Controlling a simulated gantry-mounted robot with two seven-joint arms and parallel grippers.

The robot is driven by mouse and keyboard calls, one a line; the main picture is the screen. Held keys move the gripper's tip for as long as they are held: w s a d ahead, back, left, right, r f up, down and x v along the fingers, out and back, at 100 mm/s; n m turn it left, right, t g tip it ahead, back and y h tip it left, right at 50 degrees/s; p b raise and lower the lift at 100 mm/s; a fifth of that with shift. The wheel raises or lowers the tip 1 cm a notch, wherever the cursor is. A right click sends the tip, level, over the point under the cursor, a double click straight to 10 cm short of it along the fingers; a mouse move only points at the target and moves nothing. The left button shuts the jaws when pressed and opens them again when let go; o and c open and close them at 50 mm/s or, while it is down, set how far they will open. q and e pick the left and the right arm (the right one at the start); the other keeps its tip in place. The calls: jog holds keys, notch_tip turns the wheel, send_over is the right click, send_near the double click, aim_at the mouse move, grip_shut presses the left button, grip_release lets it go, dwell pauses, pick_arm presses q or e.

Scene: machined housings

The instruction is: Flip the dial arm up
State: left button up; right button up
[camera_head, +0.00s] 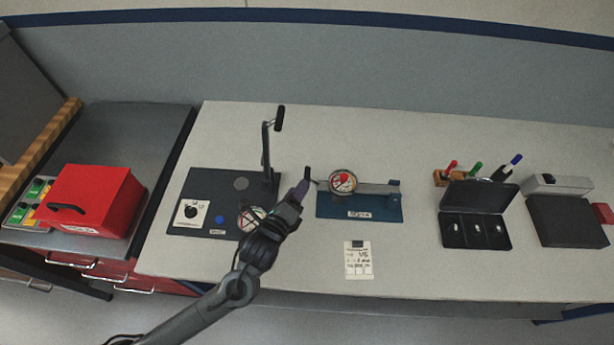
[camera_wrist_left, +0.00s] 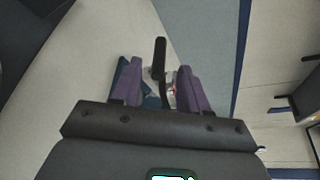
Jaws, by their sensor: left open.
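The dial arm (camera_head: 370,188) is a grey bar that lies level along a blue base (camera_head: 360,209), carrying a round dial with a red and white face (camera_head: 342,182) near its left end. A short upright black handle (camera_head: 307,172) stands at the left end. My left gripper (camera_head: 301,189) is at that handle, left of the dial. In the left wrist view the handle (camera_wrist_left: 160,57) shows between the two open purple fingers (camera_wrist_left: 157,88), with gaps at its sides. The fingers partly hide the blue base and dial there. My right gripper is not in view.
A dark plate (camera_head: 220,183) with a tall black lever (camera_head: 267,145) and another dial (camera_head: 250,217) lies left, partly behind my arm. A label card (camera_head: 358,260) lies in front. An open black case (camera_head: 475,230) stands right. A red box (camera_head: 90,200) is far left.

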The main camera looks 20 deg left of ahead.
aim_at(307, 174)
pick_arm(q)
jog(key=x, duration=0.7)
jog(key=shift+w+f+b, duration=0.1)
jog(key=shift+w+b, duration=0.05)
jog(key=shift+b, duration=0.25)
grip_shut()
